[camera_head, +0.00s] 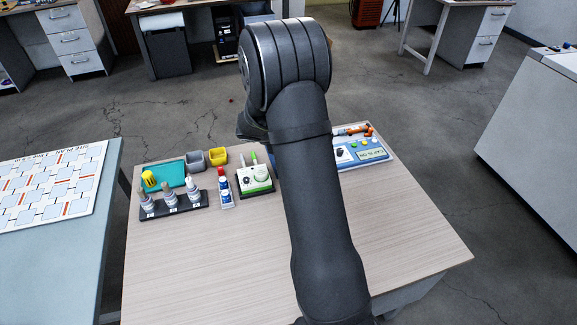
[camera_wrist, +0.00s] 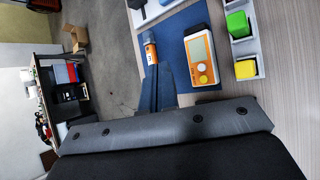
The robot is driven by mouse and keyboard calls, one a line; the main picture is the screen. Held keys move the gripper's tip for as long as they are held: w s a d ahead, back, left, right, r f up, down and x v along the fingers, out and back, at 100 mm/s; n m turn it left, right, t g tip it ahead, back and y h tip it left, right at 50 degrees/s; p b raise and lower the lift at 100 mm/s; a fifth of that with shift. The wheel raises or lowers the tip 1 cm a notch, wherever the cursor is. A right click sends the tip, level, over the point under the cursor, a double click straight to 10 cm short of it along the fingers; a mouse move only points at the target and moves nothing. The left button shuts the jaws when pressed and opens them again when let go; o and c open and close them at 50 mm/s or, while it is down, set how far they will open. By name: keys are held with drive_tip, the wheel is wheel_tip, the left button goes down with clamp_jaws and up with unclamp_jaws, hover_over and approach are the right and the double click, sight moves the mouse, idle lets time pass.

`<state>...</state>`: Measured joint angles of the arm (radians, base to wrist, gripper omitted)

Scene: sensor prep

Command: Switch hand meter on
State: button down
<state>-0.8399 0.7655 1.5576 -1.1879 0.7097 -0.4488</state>
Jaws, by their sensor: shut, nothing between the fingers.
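The hand meter (camera_wrist: 189,52) shows in the wrist view as an orange and white device with a grey screen that looks blank. Small round buttons sit below its screen. It lies on a blue mat (camera_wrist: 173,38). My gripper (camera_wrist: 159,70) is shut and empty, its dark fingers pointing toward the mat just left of the meter. The fingertips appear close to an orange-and-white cylindrical piece (camera_wrist: 150,50); I cannot tell if they touch it. In the head view my arm hides the meter and the fingers.
Right of the meter in the wrist view are a green block (camera_wrist: 237,23) and a yellow block (camera_wrist: 245,69) in a pale holder. In the head view a white device (camera_head: 258,181), a bottle rack (camera_head: 174,207) and a panel (camera_head: 370,157) stand on the table. The table front is clear.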

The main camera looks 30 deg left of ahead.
drive_tip(key=shift+f, duration=4.4)
drive_tip(key=shift+f, duration=0.15)
drive_tip(key=shift+f, duration=0.3)
drive_tip(key=shift+f, duration=0.4)
drive_tip(key=shift+r, duration=0.85)
drive_tip(key=shift+r, duration=2.5)
